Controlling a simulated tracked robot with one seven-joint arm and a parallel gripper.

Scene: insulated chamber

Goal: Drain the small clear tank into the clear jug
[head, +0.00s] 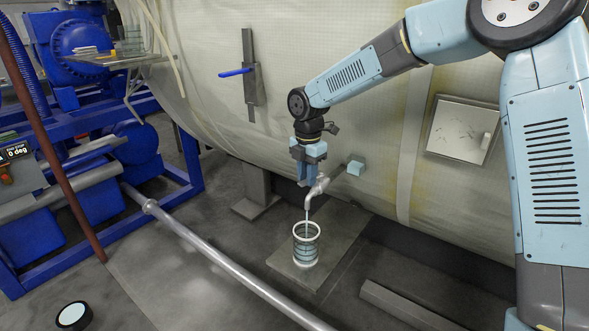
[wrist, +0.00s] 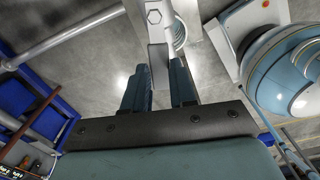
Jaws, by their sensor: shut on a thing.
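The clear jug (head: 306,251) stands upright on a grey slab under a metal tap (head: 318,187), its white rim uppermost. A thin pale stream seems to run from the spout into it, and the jug looks partly filled. My gripper (head: 311,181) points down at the tap and is shut on its handle. In the wrist view, a grey metal handle (wrist: 157,62) with a hex nut lies between my gripper's fingers (wrist: 158,72). Part of the jug (wrist: 180,36) shows just beyond. A small clear box (head: 129,47) stands on a shelf at upper left; I cannot tell whether it is the tank.
The grey slab (head: 283,263) lies on the floor below the large pale insulated chamber (head: 290,80). A metal pipe (head: 225,262) crosses the floor at left. A blue-handled lever (head: 236,72) and a square hatch (head: 461,129) are on the chamber. A grey beam (head: 405,303) lies at right.

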